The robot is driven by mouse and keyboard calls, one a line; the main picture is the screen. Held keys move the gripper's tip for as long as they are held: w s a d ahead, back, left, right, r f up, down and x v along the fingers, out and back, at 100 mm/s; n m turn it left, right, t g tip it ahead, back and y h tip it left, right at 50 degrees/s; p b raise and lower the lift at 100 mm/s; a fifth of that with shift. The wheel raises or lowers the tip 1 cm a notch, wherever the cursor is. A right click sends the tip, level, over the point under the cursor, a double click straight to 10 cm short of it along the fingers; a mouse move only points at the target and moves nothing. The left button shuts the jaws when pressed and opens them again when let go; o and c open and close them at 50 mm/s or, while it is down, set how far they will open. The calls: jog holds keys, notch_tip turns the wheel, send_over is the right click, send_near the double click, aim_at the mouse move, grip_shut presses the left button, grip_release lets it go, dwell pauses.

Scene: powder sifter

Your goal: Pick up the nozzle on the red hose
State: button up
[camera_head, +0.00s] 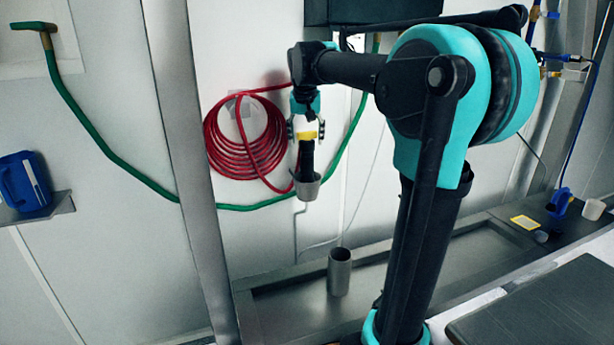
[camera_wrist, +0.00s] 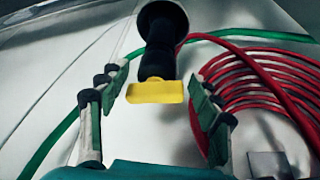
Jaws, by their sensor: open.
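The nozzle (camera_head: 306,160) is black with a yellow part near its top. It hangs upright at the wall, its lower end inside a grey metal cup (camera_head: 306,190). In the wrist view the nozzle's black body (camera_wrist: 159,62) and yellow part (camera_wrist: 155,92) show between my fingers. The red hose (camera_head: 243,140) hangs coiled on the wall left of the nozzle. It also shows at the right of the wrist view (camera_wrist: 265,88). My gripper (camera_head: 306,130) is open, with one finger on each side of the nozzle. In the wrist view my gripper (camera_wrist: 158,80) shows gaps on both sides.
A green hose (camera_head: 100,140) runs along the wall behind the nozzle. A metal cylinder (camera_head: 340,272) stands in the sink below. A metal post (camera_head: 185,150) stands left of the coil. A blue jug (camera_head: 24,182) sits on a shelf at far left.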

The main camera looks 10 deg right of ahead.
aim_at(307, 148)
jog(key=shift+d+x, duration=0.2)
jog(key=shift+x, duration=2.4)
grip_shut()
